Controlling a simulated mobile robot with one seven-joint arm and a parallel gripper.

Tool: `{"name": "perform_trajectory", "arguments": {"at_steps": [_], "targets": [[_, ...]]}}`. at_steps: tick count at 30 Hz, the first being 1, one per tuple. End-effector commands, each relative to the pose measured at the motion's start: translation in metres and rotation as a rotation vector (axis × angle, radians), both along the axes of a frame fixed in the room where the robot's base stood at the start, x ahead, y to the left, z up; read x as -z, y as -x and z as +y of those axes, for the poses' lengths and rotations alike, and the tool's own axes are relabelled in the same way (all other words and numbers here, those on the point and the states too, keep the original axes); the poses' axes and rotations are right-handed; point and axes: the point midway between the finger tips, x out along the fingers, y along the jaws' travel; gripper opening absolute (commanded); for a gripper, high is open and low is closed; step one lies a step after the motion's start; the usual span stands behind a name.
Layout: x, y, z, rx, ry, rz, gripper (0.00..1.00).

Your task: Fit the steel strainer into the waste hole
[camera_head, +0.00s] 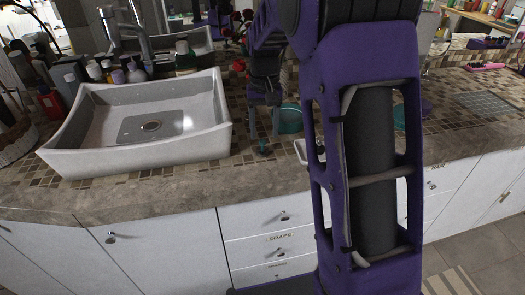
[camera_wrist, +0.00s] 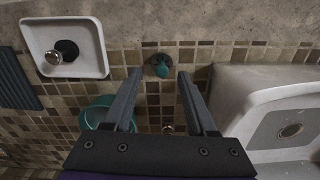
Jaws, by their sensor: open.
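The white basin (camera_head: 210,110) stands at the left of the counter. Its round waste hole (camera_head: 151,125) lies in the floor; it also shows at the right of the wrist view (camera_wrist: 289,131). A shiny round steel piece (camera_wrist: 54,57), possibly the strainer, lies in a small white dish (camera_wrist: 101,62) beside a dark green round thing. A second small round metallic thing (camera_wrist: 167,130) shows near my gripper's base. My gripper (camera_wrist: 160,78) is open and empty, pointing down over the tiled counter right of the basin. A small teal object (camera_wrist: 161,67) shows between and beyond the fingertips.
A teal cup (camera_head: 288,119) stands close to my gripper. A dark ribbed mat (camera_wrist: 14,80) lies beside the dish. Bottles (camera_head: 130,72) and a tap (camera_head: 140,35) crowd behind the basin. The counter's front edge (camera_head: 130,197) is clear.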

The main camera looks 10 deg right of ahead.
Motion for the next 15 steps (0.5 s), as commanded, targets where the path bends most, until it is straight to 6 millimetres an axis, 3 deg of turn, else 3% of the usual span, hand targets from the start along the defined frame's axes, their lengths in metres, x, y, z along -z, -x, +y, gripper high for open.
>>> {"name": "perform_trajectory", "arguments": {"at_steps": [9,15], "targets": [[0.045,-0.007,0.003,-0.001,0.001,0.002,0.57],[0.046,-0.007,0.003,-0.001,0.001,0.0,0.57]]}}
